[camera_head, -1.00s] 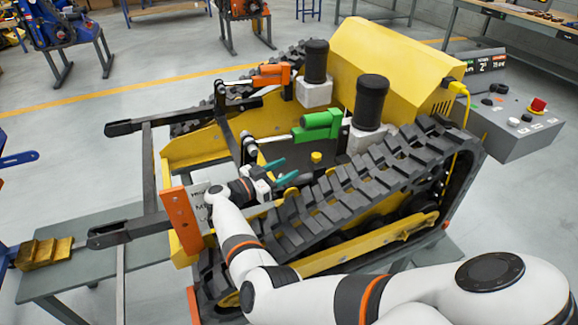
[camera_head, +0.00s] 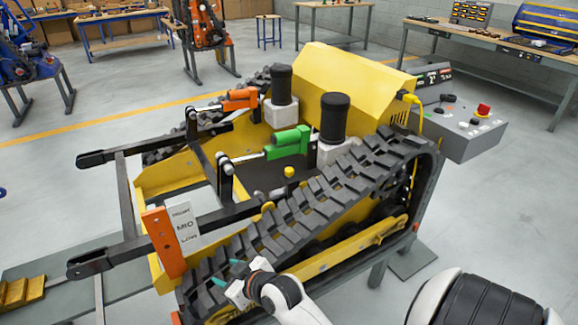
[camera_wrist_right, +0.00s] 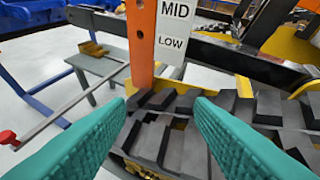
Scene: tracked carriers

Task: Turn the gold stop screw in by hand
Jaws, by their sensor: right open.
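My right gripper (camera_head: 231,271) is open and empty at the near side of the yellow tracked carrier (camera_head: 160,178), beside the near track (camera_head: 300,205). Its teal fingers, apart with nothing between them, show in the right wrist view (camera_wrist_right: 161,108), facing the track pads and the orange post (camera_wrist_right: 141,42). I cannot clearly make out a gold stop screw. A small round yellow knob (camera_head: 289,171) stands on the dark deck between the tracks, apart from the gripper; I cannot tell whether it is that screw. My left gripper is not in view.
A sign reading MID and LOW (camera_head: 184,226) is beside the orange post. Green (camera_head: 288,142) and orange (camera_head: 240,98) cylinders sit on the linkage. Two black arms reach left. A grey control box (camera_head: 462,130) is at the right.

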